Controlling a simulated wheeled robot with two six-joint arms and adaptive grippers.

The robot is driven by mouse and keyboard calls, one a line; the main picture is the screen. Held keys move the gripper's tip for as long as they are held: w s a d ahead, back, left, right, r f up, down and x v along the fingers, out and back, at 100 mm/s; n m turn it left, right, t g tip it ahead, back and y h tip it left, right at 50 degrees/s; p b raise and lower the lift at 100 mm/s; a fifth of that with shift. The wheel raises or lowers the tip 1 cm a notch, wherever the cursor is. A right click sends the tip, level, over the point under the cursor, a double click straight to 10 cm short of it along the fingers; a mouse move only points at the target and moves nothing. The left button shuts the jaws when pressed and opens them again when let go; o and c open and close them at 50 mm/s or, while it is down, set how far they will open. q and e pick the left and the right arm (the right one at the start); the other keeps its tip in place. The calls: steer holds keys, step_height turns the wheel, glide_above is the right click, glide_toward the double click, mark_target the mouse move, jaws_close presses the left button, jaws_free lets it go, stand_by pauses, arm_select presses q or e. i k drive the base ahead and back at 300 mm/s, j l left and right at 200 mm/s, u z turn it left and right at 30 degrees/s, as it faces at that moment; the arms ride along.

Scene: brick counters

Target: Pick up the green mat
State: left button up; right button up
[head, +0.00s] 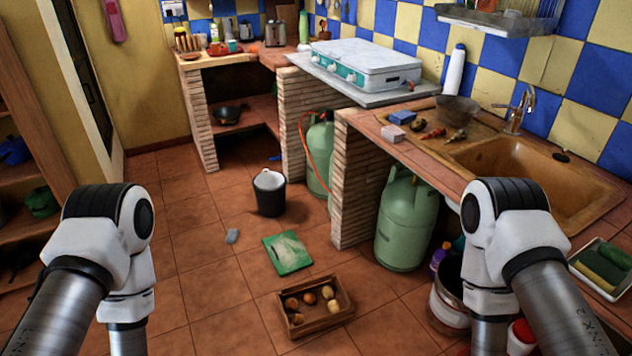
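The green mat (287,261) lies flat on the tiled floor near the middle of the head view. It is a green rectangle with a pale, worn or whitish patch on top. Nothing covers it. My two arms come in from the lower left and lower right, with their joints bent downward. Neither gripper shows in the head view, and both arms are well apart from the mat.
A wooden crate (335,314) with several round items stands just in front of the mat. Green gas cylinders (402,225) and brick counters are at right. Floor at left is open.

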mark_target(287, 254)
steer(key=i+j+z, duration=0.4)
steer(key=i+j, duration=0.2)
steer(key=i+j+z, duration=0.15)
steer(key=j, duration=0.3)
steer(key=i+j+z, duration=0.2)
steer(key=i+j, duration=0.15)
steer(key=i+j+z, duration=0.2)
steer(key=j, duration=0.35)
steer(key=i+j, duration=0.15)
steer(key=j, duration=0.2)
steer(key=i+j, duration=0.15)
steer(key=j, duration=0.25)
steer(key=i+j, duration=0.15)
steer(key=j, duration=0.2)
steer(key=i+j, duration=0.2)
steer(key=j, duration=0.15)
steer(key=i+j, duration=0.15)
steer(key=j, duration=0.2)
steer(key=i+j, duration=0.15)
steer(key=j, duration=0.25)
steer(key=i+j, duration=0.15)
steer(key=j, duration=0.2)
steer(key=z, duration=0.05)
